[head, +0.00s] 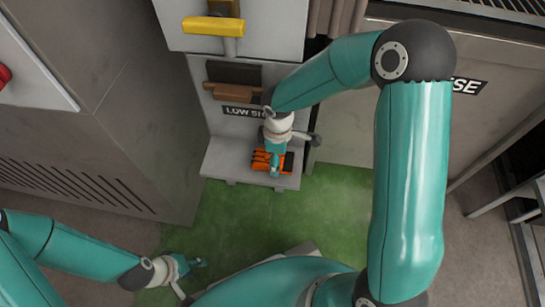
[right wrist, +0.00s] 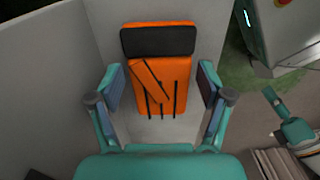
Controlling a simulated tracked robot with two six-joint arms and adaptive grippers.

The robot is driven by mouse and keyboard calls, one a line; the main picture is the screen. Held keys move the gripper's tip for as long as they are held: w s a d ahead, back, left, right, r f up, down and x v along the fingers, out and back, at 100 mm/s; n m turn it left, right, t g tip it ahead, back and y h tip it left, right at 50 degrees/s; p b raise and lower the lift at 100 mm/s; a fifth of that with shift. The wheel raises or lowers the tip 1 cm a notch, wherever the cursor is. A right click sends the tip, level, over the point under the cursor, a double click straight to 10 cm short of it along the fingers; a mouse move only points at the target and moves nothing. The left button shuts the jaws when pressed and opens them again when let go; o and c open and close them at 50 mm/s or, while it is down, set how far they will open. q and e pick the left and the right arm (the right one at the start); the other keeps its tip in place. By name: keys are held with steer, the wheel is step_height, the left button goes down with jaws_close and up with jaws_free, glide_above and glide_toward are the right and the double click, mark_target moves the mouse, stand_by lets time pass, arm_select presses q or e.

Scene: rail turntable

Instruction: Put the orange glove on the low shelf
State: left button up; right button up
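The orange glove (head: 262,160), with a black cuff, lies flat on the grey low shelf (head: 222,158) in the head view, under the label "LOW SH…". My right gripper (head: 276,165) is above it and hides part of it. In the right wrist view the glove (right wrist: 160,70) lies between the two spread fingers of my right gripper (right wrist: 160,88), with a gap on each side. The right gripper is open and empty. My left gripper (head: 192,277) is low at the lower left of the head view, open, with nothing between its fingers.
A yellow handle (head: 212,26) and a brown block (head: 230,92) on the grey panel are above the low shelf. A grey vented cabinet (head: 90,120) stands to the left. The green floor mat (head: 335,205) is clear in front of the shelf.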

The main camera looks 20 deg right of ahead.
step_height(320, 180, up, 12)
steer(key=p, duration=0.4)
steer(key=shift+p, duration=0.35)
steer(key=shift+r, duration=0.1)
steer(key=shift+s, duration=0.1)
